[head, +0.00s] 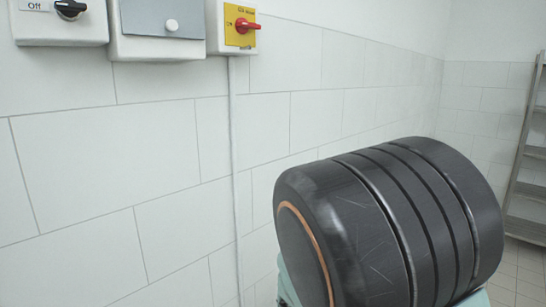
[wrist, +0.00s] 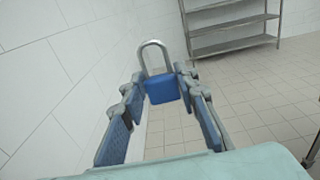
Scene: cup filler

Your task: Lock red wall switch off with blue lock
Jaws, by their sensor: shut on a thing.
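The red wall switch (head: 246,25) is a red rotary handle on a yellow plate, on a grey box at the top of the wall in the head view. The blue lock (wrist: 162,88) is a padlock with a blue body and a silver shackle (wrist: 154,52). My gripper (wrist: 163,90) is shut on the lock's body in the wrist view, with the shackle pointing up and away from the fingers. The gripper and lock are not seen in the head view. The switch is not seen in the wrist view, and its distance from the lock cannot be told.
A conduit (head: 235,150) runs down the tiled wall. A metal shelf (wrist: 232,28) stands far off. The floor nearby looks clear.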

